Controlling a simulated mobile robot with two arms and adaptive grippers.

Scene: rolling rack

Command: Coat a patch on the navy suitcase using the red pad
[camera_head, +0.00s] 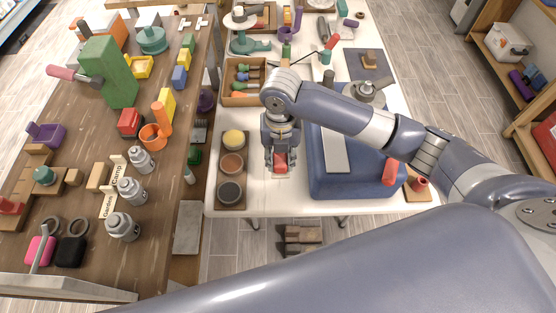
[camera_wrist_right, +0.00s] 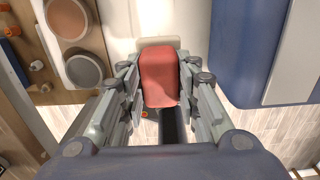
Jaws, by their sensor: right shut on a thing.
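The navy suitcase (camera_head: 365,165) lies on the white table, with a flat pale grey panel (camera_head: 336,152) on its top. It also shows at the right in the right wrist view (camera_wrist_right: 243,50). My right gripper (camera_head: 281,165) points down just left of the suitcase, apart from it. It is shut on the red pad (camera_wrist_right: 158,75), which also shows in the head view (camera_head: 281,159). A small pale plate (camera_wrist_right: 160,42) shows just beyond the pad; I cannot tell whether they touch. My left gripper is not in view.
Left of my right gripper, a wooden tray (camera_head: 231,206) holds round pots: yellow (camera_head: 233,138), terracotta (camera_head: 232,163) and dark grey (camera_head: 229,192). A crowded brown table (camera_head: 160,215) stands at the left. Several tools and a grey mat (camera_head: 369,64) lie farther back.

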